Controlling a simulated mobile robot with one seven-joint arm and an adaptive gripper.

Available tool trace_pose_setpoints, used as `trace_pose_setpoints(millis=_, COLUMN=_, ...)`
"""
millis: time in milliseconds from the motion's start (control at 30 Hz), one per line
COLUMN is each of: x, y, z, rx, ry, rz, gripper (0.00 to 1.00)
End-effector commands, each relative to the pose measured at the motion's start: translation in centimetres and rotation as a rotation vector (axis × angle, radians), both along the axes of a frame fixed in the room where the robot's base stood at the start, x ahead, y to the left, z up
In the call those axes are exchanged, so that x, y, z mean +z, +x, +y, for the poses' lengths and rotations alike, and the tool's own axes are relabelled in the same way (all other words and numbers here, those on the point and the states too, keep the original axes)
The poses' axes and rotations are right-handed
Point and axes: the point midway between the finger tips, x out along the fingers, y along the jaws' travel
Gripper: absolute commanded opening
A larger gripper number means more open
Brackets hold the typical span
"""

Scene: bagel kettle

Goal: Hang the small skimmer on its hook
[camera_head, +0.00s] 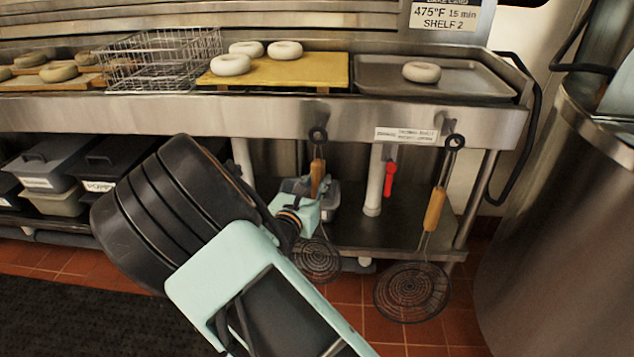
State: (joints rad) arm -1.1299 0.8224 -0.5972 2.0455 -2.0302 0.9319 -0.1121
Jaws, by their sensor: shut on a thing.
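The small skimmer (317,172) has a tan handle, a dark ring at its top and a round dark wire basket (315,262) at its bottom. It is close to upright, in front of the steel table's front edge. My gripper (318,193) is shut on its handle, with the arm reaching in from the lower left. The gripper hides the lower handle and part of the shaft. The ring (318,135) is at the lower edge of the table front; I cannot tell whether it is on a hook.
A red-handled valve (389,178) is behind, between the skimmers. Bagels on a yellow board (310,72), a tray (375,75) and a wire basket (165,60) stand on the table. A large steel kettle (560,220) stands right.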

Motion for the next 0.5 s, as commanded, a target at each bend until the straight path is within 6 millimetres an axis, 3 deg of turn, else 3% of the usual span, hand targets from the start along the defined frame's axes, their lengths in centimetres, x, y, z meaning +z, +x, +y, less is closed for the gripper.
trace_pose_setpoints(millis=367, x=0.11, y=0.01, z=0.00, rx=0.000, ry=0.000, rz=-0.002, gripper=0.00)
trace_pose_setpoints(millis=400, x=0.11, y=0.01, z=0.01, rx=0.000, ry=0.000, rz=-0.002, gripper=0.22)
trace_pose_setpoints(millis=500, x=0.10, y=0.01, z=0.00, rx=0.000, ry=0.000, rz=-0.002, gripper=0.33)
